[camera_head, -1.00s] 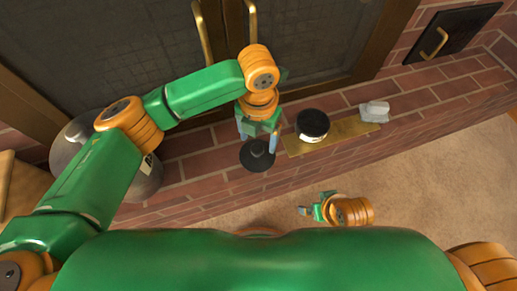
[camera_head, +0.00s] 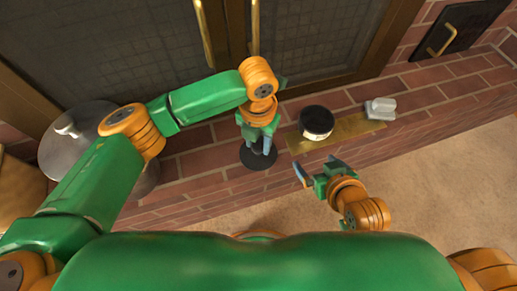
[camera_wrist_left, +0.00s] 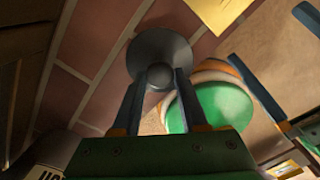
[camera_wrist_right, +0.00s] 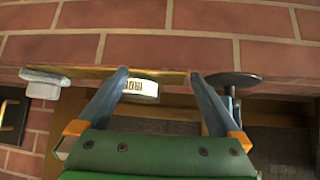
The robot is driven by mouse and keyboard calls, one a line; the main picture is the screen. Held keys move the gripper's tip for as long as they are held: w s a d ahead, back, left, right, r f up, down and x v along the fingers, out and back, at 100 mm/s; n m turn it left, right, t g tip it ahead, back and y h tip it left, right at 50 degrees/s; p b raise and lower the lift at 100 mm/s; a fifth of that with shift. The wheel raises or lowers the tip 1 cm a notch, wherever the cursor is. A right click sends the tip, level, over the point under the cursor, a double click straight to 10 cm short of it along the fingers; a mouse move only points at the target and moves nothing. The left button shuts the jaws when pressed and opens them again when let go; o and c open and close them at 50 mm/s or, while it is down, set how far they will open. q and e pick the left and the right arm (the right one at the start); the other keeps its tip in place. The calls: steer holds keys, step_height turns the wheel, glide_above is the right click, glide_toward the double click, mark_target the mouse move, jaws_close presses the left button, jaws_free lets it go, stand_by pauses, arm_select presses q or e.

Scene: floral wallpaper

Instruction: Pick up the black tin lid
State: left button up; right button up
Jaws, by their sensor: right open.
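The black tin lid (camera_head: 258,162) is a round dark disc with a knob, over the brick ledge; I cannot tell whether it touches the bricks. My left gripper (camera_head: 260,149) is above it, fingers pointing down. In the left wrist view the lid (camera_wrist_left: 160,45) has its knob between the two fingertips, which are close against it. The lid also shows at the right in the right wrist view (camera_wrist_right: 234,79). My right gripper (camera_head: 317,166) is open and empty, to the right of the lid and in front of the ledge.
A black tin with a pale label (camera_head: 315,122) stands near a brass-coloured plate (camera_head: 350,132) on the brick ledge. A pale grey block (camera_head: 380,109) lies at the plate's right end. A large metal pot (camera_head: 85,140) stands at the left. Carpet (camera_head: 450,190) lies clear below the ledge.

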arm_select(q)
jaws_close()
